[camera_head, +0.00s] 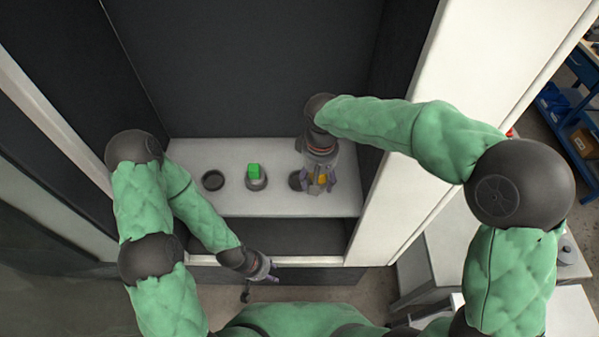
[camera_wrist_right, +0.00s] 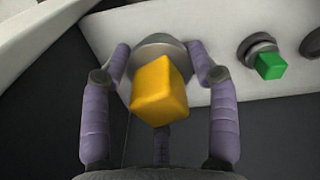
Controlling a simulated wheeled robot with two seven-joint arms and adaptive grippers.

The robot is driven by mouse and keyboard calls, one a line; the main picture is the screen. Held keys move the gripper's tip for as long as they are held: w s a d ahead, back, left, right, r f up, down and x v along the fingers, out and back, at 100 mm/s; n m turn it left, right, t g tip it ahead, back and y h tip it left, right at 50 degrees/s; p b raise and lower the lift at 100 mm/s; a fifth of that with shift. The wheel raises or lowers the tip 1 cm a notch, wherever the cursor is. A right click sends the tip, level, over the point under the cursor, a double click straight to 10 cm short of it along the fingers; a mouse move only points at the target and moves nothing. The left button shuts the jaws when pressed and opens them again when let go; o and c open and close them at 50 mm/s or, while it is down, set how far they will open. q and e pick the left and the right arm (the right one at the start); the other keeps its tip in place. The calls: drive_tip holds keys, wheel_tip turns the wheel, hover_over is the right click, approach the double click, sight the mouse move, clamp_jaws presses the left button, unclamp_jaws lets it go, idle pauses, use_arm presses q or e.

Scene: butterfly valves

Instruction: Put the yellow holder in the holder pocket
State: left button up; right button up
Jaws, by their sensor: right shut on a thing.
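The yellow holder (camera_wrist_right: 160,92) has a yellow block top and a grey round base (camera_wrist_right: 160,44). It sits between the two purple fingers of my right gripper (camera_wrist_right: 161,65), which is shut on it. In the head view the right gripper (camera_head: 320,182) is over the right part of the white shelf (camera_head: 275,205), with a little of the yellow showing. A dark round pocket (camera_head: 298,180) lies just left of this gripper, partly covered. Whether the holder touches the shelf cannot be told. My left gripper (camera_head: 265,270) hangs below the shelf's front; its fingers are unclear.
A holder with a green block (camera_head: 254,172) stands mid-shelf, and it also shows in the right wrist view (camera_wrist_right: 270,65). A dark round pocket (camera_head: 213,180) is left of it. White cabinet walls (camera_head: 480,80) and dark panels enclose the shelf. The shelf's front strip is clear.

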drive_tip(key=w+a+f, duration=0.1)
drive_tip(key=w+f, duration=0.1)
drive_tip(key=w, duration=0.1)
drive_tip(key=w+a+f, duration=0.2)
drive_tip(key=w+f, duration=0.1)
drive_tip(key=w+a+f, duration=0.1)
drive_tip(key=w+f, duration=0.1)
drive_tip(key=w, duration=0.1)
drive_tip(key=shift+w+a+f+p, duration=0.1)
drive_tip(key=shift+a+f+p, duration=0.1)
drive_tip(key=shift+f+p, duration=0.1)
drive_tip(key=shift+w+a+f, duration=0.15)
drive_tip(key=shift+w+f, duration=0.05)
drive_tip(key=shift+f, duration=1.65)
drive_tip(key=shift+f, duration=0.1)
drive_tip(key=o, duration=1.7)
drive_tip(key=shift+f, duration=0.15)
drive_tip(key=shift+s, duration=0.1)
wheel_tip(320, 180, up, 12)
drive_tip(key=shift+r, duration=0.15)
